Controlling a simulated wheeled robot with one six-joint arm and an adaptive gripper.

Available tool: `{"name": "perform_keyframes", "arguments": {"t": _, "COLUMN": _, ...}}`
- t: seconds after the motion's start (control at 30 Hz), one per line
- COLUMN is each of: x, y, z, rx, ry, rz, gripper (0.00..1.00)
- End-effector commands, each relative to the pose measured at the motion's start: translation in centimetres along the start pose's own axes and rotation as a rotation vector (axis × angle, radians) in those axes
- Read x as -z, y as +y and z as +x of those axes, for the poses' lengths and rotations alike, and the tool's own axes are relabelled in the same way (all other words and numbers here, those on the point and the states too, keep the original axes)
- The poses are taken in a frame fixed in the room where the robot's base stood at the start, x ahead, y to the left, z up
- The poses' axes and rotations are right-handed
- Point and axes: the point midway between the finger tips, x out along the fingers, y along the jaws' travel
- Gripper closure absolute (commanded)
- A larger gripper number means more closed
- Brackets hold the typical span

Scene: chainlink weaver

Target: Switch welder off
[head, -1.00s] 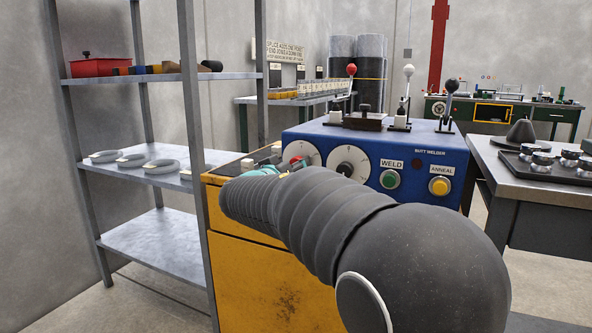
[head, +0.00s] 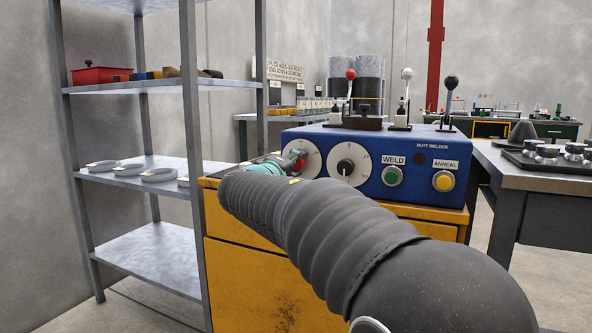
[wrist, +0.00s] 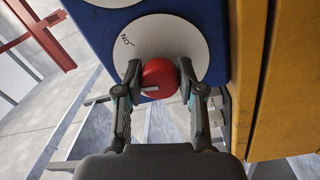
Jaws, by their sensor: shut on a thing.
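The blue butt welder (head: 400,145) stands on a yellow cabinet. At the left of its front is a white round dial plate (head: 309,150) with a red knob (wrist: 159,77). In the wrist view the plate (wrist: 185,40) bears the word "ON", and the knob has a pale pointer mark on its edge. My gripper (wrist: 160,82) has its fingers closed on either side of the red knob and grips it. In the head view my gripper and arm cover much of the knob. The small indicator lamp (head: 419,159) looks dark red.
A second dial (head: 348,165), a green WELD button (head: 392,176) and a yellow ANNEAL button (head: 443,181) are to the right. Levers with red (head: 350,74), white and black balls stand on top. A metal shelf (head: 150,180) is close on the left, a table (head: 510,175) on the right.

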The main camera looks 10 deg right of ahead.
Motion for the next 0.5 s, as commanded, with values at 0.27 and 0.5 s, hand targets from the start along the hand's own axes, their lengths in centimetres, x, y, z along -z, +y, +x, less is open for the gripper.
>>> {"name": "perform_keyframes", "arguments": {"t": 0.27, "x": -0.01, "y": 0.02, "z": 0.01, "rx": -0.002, "ry": 0.005, "rz": -0.122, "gripper": 0.96}}
{"name": "perform_keyframes", "arguments": {"t": 0.5, "x": 0.01, "y": 0.04, "z": 0.01, "rx": -0.002, "ry": 0.007, "rz": -0.162, "gripper": 0.96}}
